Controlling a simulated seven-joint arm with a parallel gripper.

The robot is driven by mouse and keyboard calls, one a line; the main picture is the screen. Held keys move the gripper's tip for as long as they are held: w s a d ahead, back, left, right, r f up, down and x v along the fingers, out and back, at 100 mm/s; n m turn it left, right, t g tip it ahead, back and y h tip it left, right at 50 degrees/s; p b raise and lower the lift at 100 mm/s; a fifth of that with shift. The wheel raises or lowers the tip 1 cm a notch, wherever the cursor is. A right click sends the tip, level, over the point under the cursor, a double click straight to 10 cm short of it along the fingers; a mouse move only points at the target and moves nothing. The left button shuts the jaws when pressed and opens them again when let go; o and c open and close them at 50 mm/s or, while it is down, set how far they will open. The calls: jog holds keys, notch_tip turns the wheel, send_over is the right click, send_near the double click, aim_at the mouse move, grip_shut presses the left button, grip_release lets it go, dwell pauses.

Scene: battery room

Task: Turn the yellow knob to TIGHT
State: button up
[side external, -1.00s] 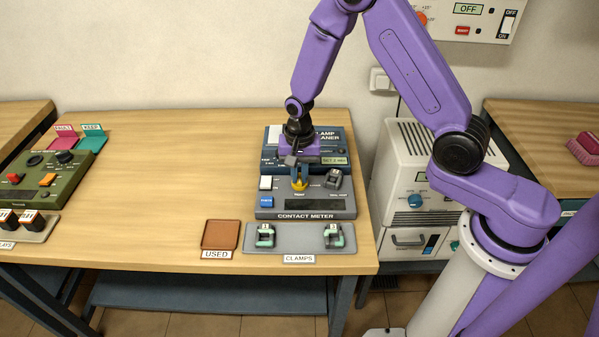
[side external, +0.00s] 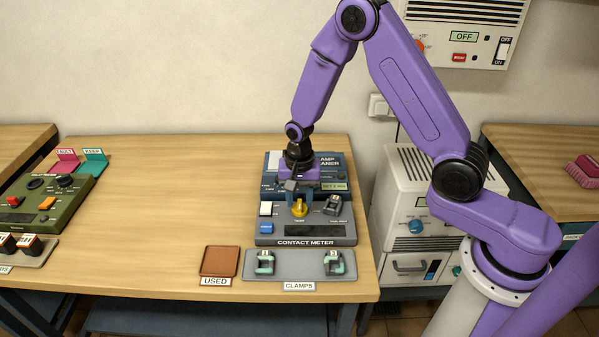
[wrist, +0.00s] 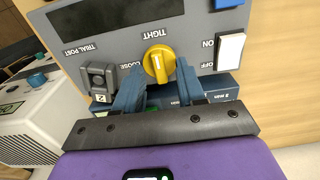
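The yellow knob (side external: 299,208) is on the contact meter (side external: 265,240). In the wrist view the knob (wrist: 158,63) stands upright on the panel, with the TIGHT label (wrist: 160,29) above it and the LOOSE label (wrist: 127,63) to its left, both upside down. The knob's long grip lies roughly in line with TIGHT; I cannot tell which end is the pointer. My gripper (wrist: 158,72) is open, one blue finger on each side of the knob's near end, with gaps visible. In the side view my gripper (side external: 300,196) is just behind and above the knob.
Left of the knob are a white switch (side external: 265,209) and a blue button (side external: 266,228); right of it is a dark grey trial post (side external: 332,204). The clamp cleaner (side external: 275,161) stands behind. A grey tray (side external: 290,266) with two clamps and a brown USED tray (side external: 218,261) lie in front.

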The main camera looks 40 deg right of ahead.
aim_at(300, 205)
notch_tip(300, 205, up, 17)
dwell(0.5)
jog(key=s+d+r+n, duration=0.1)
jog(key=s+d+n, duration=0.1)
jog(key=s+n, duration=1.9)
jog(key=s, duration=0.7)
jog(key=shift+s+r+n, duration=0.25)
jog(key=shift+s+n, duration=0.05)
jog(key=shift+n, duration=0.1)
